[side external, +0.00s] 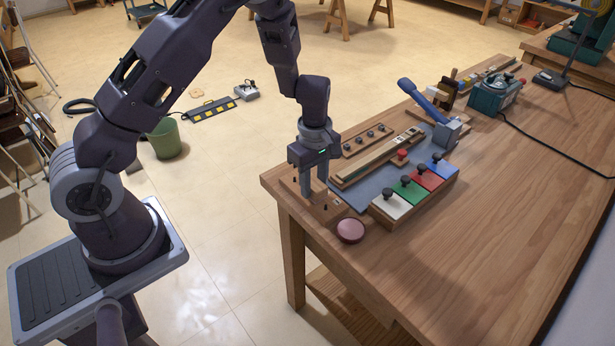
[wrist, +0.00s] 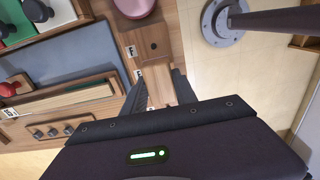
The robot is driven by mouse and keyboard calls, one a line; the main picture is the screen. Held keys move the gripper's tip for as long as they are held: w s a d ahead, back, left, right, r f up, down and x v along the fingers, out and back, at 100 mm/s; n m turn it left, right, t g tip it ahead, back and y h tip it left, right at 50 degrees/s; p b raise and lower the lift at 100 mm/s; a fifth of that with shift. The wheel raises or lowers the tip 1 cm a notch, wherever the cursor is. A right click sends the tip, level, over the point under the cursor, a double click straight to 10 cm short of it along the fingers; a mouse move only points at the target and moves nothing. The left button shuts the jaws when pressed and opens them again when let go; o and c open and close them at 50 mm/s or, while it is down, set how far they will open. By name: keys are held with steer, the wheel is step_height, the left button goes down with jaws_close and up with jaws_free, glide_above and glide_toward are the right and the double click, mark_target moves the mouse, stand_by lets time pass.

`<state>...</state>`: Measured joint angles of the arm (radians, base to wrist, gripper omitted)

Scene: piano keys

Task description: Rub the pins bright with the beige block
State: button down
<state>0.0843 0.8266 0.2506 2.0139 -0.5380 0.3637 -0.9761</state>
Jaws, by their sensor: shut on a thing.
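My gripper (side external: 313,192) points straight down at the near left corner of the workbench, over a low wooden base (side external: 331,209). In the wrist view my gripper (wrist: 160,98) has a beige block (wrist: 158,84) between its fingers, and it is shut on it. Thin dark pins (side external: 325,208) stand at the wooden base beside the fingers. In the wrist view the base (wrist: 140,36) shows a small dark round spot and white labels along one edge. The block's lower side is hidden, and I cannot tell whether it touches a pin.
A pink round pad (side external: 350,230) lies just right of the base. Coloured panels with black knobs (side external: 412,187), a wooden strip with several knobs (side external: 367,140) and a blue lever (side external: 422,101) stand close by. The bench's right part (side external: 480,250) is clear.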

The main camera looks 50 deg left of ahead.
steer(key=shift+d, duration=1.45)
steer(key=shift+a, duration=4.45)
steer(key=shift+d, duration=4.4)
steer(key=shift+a+r, duration=0.1)
steer(key=shift+r, duration=4.05)
